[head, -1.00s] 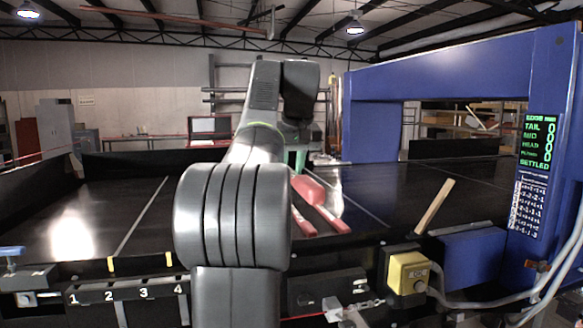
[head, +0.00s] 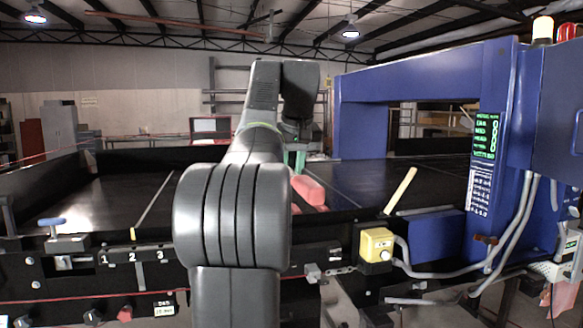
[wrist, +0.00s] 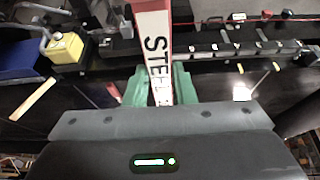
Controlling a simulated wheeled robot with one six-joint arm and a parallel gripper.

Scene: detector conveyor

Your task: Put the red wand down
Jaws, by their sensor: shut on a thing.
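My gripper (wrist: 160,88) has its green fingers closed on the red wand (wrist: 153,40), which shows red edges and a white face lettered "STEEL" in the wrist view. The wand runs away from the fingers toward the top of that picture. In the head view, my gripper (head: 297,158) is partly hidden behind my arm, over the black conveyor. A pinkish-red part of the wand (head: 309,189) shows just below the fingers. The rest of it is hidden by my arm. I cannot tell whether the wand touches the belt.
The black conveyor belt (head: 110,205) has bare room left of my arm. A blue detector arch (head: 360,120) spans it at right. A pale wooden stick (head: 400,190) rises by the near edge, beside a yellow box (head: 376,245). Numbered plates line the front rail (head: 150,255).

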